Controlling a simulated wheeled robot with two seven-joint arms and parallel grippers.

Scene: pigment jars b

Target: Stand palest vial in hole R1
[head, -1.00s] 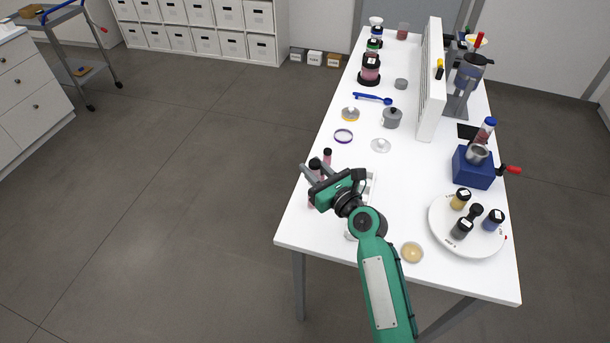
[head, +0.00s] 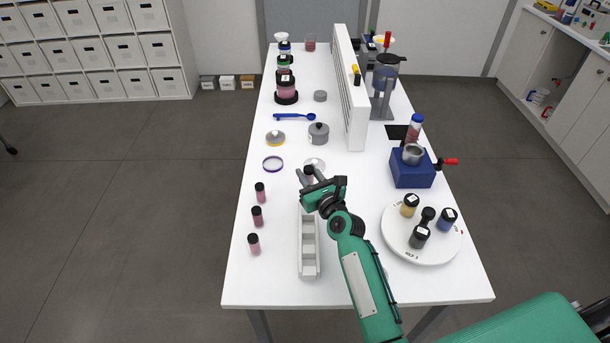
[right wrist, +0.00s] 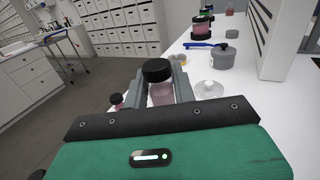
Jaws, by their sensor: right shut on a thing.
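My right gripper (head: 307,178) is shut on a pale pink vial with a black cap (right wrist: 161,94). In the right wrist view the vial stands upright between the two fingers. In the head view its dark cap (head: 309,170) shows between the fingertips, at the far end of the grey rack (head: 309,272). The arm hides part of the rack, and no hole labels can be read. I cannot tell whether the vial's base touches the rack. Three darker pink, black-capped vials (head: 260,193), (head: 257,217), (head: 254,245) stand left of the rack. My left gripper is not in view.
A white round tray (head: 400,246) with several jars is right of my arm. A blue device (head: 411,172) with a red handle stands behind it.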

